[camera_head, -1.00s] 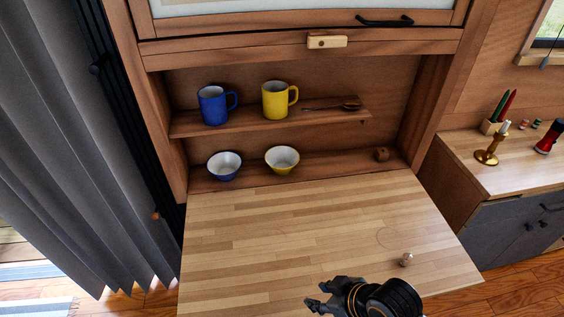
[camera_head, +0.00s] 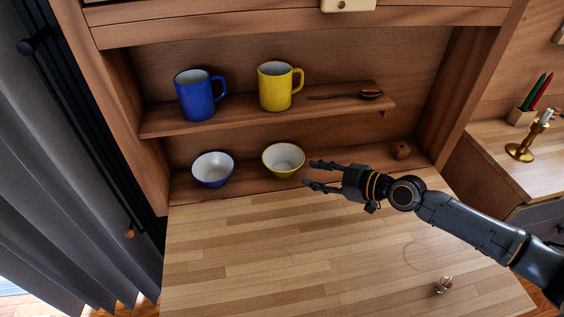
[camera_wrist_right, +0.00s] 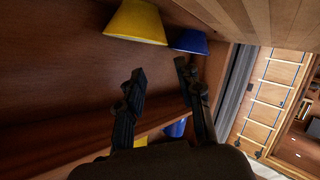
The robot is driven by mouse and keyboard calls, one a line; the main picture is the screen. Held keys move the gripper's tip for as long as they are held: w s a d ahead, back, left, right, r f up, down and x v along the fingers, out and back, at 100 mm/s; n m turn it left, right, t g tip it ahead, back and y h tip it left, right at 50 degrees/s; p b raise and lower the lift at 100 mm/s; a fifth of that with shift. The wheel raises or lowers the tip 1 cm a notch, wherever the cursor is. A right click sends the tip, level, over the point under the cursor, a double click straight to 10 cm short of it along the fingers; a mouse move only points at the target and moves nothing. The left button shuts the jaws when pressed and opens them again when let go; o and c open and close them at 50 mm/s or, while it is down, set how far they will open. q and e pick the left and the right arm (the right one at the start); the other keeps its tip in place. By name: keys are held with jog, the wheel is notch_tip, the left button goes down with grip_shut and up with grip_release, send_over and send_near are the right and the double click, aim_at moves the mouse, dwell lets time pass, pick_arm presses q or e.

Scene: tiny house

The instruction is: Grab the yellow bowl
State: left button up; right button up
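The yellow bowl (camera_head: 283,160), white inside, stands upright on the lower shelf of the cabinet. My right gripper (camera_head: 311,175) is open and empty just to the right of the bowl, its fingers pointing left toward it. A small gap shows between the fingertips and the bowl. In the right wrist view the yellow bowl (camera_wrist_right: 136,23) appears at the top, beyond the two spread fingers (camera_wrist_right: 160,76). My left gripper is not in view.
A blue bowl (camera_head: 212,170) stands left of the yellow one. A blue mug (camera_head: 200,97), a yellow mug (camera_head: 275,88) and a spoon (camera_head: 346,95) rest on the upper shelf (camera_head: 225,122). A small wooden block (camera_head: 401,150) is right. The fold-down tabletop (camera_head: 290,250) is mostly clear.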

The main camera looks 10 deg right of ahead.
aim_at(277, 171)
jog(key=p+x, duration=0.1)
jog(key=x, duration=0.2)
jog(key=shift+a+r, duration=0.15)
jog(key=shift+a, duration=0.15)
jog(key=x, duration=0.4)
jog(key=shift+w+a+f+p, duration=0.2)
jog(key=shift+a+f+p, duration=0.05)
jog(key=shift+f+p, duration=0.05)
jog(key=x, duration=0.4)
jog(key=shift+a+f+p, duration=0.1)
jog(key=shift+f+p, duration=0.15)
jog(key=shift+p, duration=0.1)
jog(key=shift+w+a+f, duration=0.1)
jog(key=shift+w+a, duration=0.05)
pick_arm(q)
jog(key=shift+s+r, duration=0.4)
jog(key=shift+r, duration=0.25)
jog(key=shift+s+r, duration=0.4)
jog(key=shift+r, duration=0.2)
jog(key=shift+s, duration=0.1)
pick_arm(e)
jog(key=shift+c, duration=0.4)
grip_shut()
